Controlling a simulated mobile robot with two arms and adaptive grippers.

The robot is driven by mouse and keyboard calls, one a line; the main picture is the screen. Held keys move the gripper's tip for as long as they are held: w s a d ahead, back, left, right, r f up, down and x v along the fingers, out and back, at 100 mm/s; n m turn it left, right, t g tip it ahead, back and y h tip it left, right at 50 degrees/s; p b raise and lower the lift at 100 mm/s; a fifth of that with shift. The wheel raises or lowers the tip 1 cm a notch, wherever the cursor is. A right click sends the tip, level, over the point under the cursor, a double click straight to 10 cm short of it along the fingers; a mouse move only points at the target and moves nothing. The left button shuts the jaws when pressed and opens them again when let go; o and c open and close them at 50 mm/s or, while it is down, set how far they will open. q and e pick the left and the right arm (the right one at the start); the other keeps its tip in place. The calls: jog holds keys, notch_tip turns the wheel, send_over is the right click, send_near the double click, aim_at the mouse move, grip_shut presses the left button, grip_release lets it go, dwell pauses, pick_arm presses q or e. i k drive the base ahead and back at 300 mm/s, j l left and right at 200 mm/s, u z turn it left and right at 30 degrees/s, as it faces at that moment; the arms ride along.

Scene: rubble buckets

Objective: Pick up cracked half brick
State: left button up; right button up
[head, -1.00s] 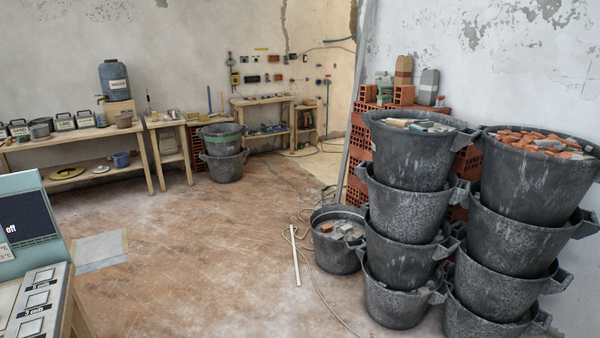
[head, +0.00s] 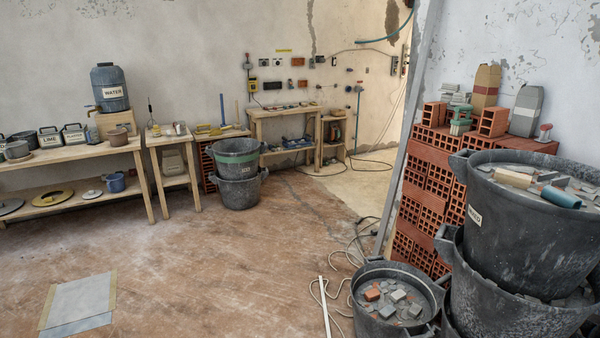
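I cannot pick out a cracked half brick for certain. A low black bucket (head: 368,322) on the floor holds grey rubble and a small reddish piece (head: 372,294), too small to identify. The top bucket (head: 520,235) of the stack at the right holds grey chunks, a tan piece (head: 513,178) and a blue piece (head: 561,197). Whole hollow red bricks (head: 494,121) stand on the brick stack behind. Neither of my grippers is in view.
Wooden benches (head: 75,152) with tins and a water barrel (head: 110,90) line the back wall. Two stacked buckets (head: 238,190) stand before it. A white strip (head: 324,305) and cables lie near the low bucket. The middle floor is clear.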

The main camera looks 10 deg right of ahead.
aim_at(433, 114)
jog(key=i+j+z, duration=0.15)
jog(key=i+z, duration=0.3)
jog(key=i, duration=0.15)
jog(key=i+j+z, duration=0.45)
jog(key=i, duration=0.15)
jog(key=i+j+z, duration=0.45)
jog(key=i, duration=0.1)
